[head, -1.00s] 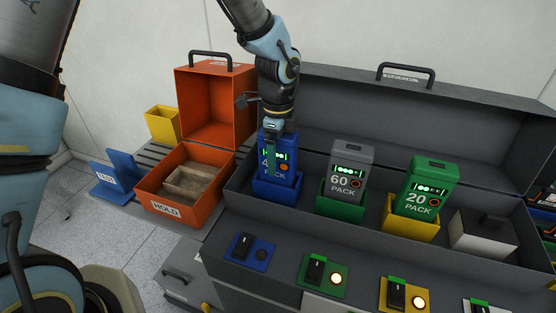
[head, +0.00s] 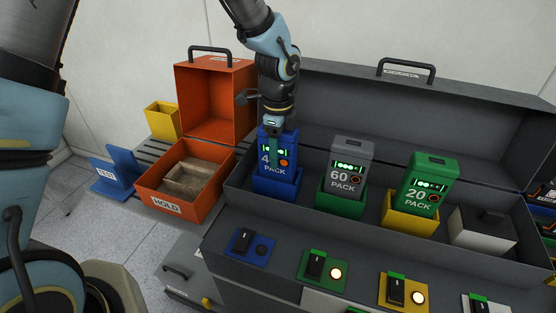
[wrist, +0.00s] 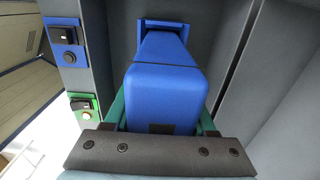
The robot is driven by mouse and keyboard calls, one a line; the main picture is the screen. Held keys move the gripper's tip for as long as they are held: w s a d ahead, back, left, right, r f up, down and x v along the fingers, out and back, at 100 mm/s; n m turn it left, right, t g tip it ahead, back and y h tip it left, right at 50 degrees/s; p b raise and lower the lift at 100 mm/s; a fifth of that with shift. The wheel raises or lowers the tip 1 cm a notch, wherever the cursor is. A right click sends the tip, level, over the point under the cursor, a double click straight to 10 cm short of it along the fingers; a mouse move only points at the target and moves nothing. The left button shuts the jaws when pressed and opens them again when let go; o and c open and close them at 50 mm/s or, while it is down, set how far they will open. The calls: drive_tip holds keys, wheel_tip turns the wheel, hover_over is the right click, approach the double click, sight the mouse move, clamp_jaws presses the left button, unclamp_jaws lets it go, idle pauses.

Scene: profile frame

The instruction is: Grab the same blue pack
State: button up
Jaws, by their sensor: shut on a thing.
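The blue pack (head: 277,158), with "4" and "PACK" lettering partly hidden by my gripper, stands upright in the blue holder (head: 277,186) at the left end of the long grey case.
A grey 60 pack (head: 351,165) in a green holder and a green 20 pack (head: 431,185) in a yellow holder stand to the right. The open orange HOLD box (head: 172,208) is at left, with a blue TEST stand (head: 113,175) beyond. Switch panels line the front.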

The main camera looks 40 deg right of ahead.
clamp_jaws()
drive_tip(key=shift+r, duration=0.1)
